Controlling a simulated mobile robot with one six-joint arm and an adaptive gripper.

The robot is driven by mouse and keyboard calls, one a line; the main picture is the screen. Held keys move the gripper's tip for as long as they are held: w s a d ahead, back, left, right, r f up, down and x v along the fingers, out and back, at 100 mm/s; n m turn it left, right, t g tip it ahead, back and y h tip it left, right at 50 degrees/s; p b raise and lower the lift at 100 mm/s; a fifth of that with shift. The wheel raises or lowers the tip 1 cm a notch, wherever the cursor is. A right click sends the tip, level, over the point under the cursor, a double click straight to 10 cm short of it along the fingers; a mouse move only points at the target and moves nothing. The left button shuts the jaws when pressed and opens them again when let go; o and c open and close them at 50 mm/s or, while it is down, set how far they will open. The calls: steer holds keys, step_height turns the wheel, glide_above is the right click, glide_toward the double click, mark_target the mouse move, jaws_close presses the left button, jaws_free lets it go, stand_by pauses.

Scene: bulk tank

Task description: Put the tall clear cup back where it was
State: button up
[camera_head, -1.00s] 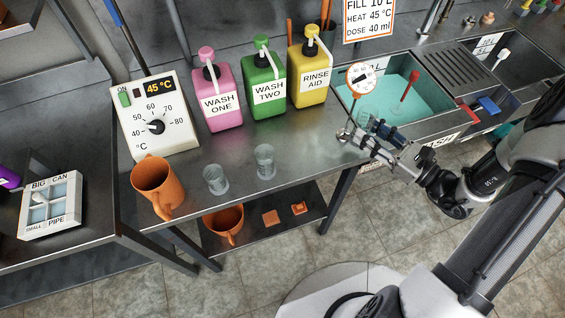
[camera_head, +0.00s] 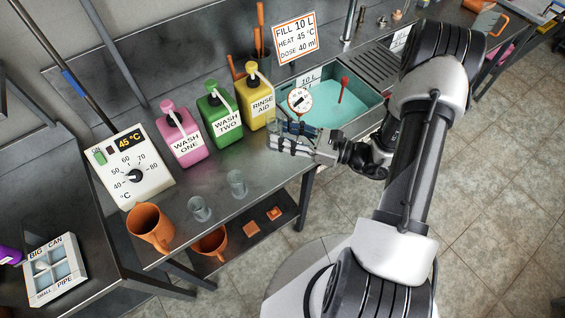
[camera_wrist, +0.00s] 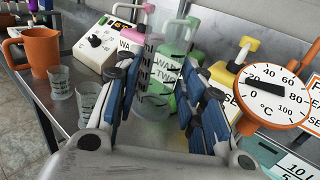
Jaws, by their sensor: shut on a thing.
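My gripper (camera_wrist: 155,105) is shut on the tall clear cup (camera_wrist: 156,72), which stands upright between the blue finger pads in the wrist view. Dark measuring marks show on its wall, and the green bottle shows through it. In the head view my gripper (camera_head: 276,137) is at the bench, in front of the yellow bottle and left of the dial thermometer; the cup is hard to make out there. Whether its base touches the bench is hidden. Two shorter clear cups (camera_head: 199,208) (camera_head: 237,184) stand on the bench to the left.
Pink (camera_head: 183,138), green (camera_head: 220,115) and yellow (camera_head: 258,103) bottles line the back of the bench (camera_head: 215,178). The dial thermometer (camera_head: 300,101) is at the edge of the water-filled tank (camera_head: 372,96). An orange jug (camera_head: 150,226) and heater control box (camera_head: 132,172) are at left.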

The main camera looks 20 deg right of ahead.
step_height(320, 180, down, 14)
steer(key=b, duration=0.3)
steer(key=shift+f, duration=0.1)
steer(key=shift+f, duration=0.1)
steer(key=shift+f+b, duration=0.15)
steer(key=shift+b, duration=0.15)
steer(key=o, duration=1.2)
steer(key=shift+c, duration=0.2)
steer(key=shift+r, duration=0.25)
